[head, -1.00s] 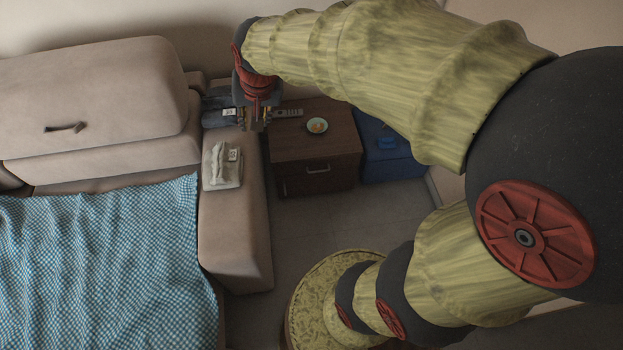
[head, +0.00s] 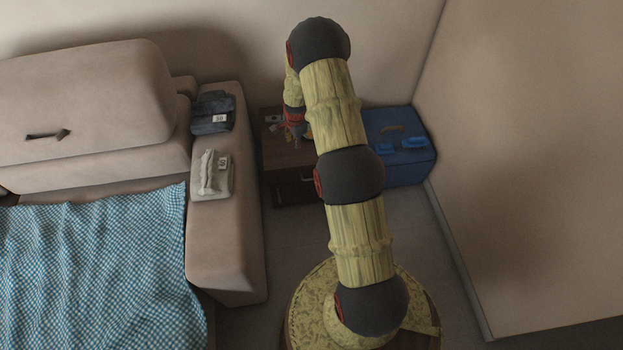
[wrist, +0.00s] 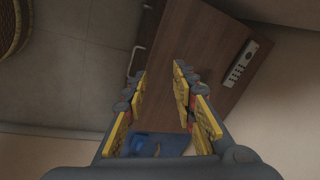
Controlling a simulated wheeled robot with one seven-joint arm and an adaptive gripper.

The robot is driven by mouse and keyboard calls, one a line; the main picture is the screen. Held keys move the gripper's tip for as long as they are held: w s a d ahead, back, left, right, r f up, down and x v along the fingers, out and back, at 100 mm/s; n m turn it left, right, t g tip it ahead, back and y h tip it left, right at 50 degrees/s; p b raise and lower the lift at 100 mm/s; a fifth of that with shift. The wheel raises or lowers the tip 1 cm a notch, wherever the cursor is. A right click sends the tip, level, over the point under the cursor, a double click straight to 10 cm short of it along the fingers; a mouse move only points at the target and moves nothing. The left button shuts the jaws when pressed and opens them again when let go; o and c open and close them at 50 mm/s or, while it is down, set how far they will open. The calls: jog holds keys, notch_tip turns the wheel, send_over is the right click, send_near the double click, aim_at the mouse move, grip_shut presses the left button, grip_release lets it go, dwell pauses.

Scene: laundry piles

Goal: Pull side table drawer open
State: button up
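The dark brown side table (head: 276,155) stands between the sofa and a blue box. Its drawer front (head: 292,190) looks flush, with a pale bar handle (head: 307,178) partly beside my arm. In the wrist view, the side table (wrist: 205,45) fills the upper middle and the handle (wrist: 138,58) runs along its left edge. My gripper (head: 294,136) is over the tabletop in the head view. In the wrist view, my gripper (wrist: 160,76) is open, with nothing between its fingers; the handle lies just beyond the left fingertip, apart or touching I cannot tell.
A remote (wrist: 241,63) lies on the tabletop. An orange item (head: 309,132) there is mostly hidden by my arm. The blue box (head: 405,165) stands right of the table, the sofa arm (head: 225,235) left. Floor (wrist: 75,65) in front of the drawer is clear.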

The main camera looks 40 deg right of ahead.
jog(key=s+d+f+m+b, duration=0.1)
jog(key=f, duration=0.8)
jog(key=s+d+f+m+b, duration=0.1)
jog(key=d+f+m, duration=0.1)
jog(key=f, duration=0.7)
jog(key=s+d+f+m+b, duration=0.1)
jog(key=d+f+b, duration=0.1)
jog(key=f, duration=0.7)
jog(key=shift+s+d+f+g, duration=0.25)
jog(key=shift+s+f+g, duration=0.1)
jog(key=shift+g, duration=0.05)
jog(key=c, duration=0.3)
jog(key=c, duration=0.4)
grip_shut()
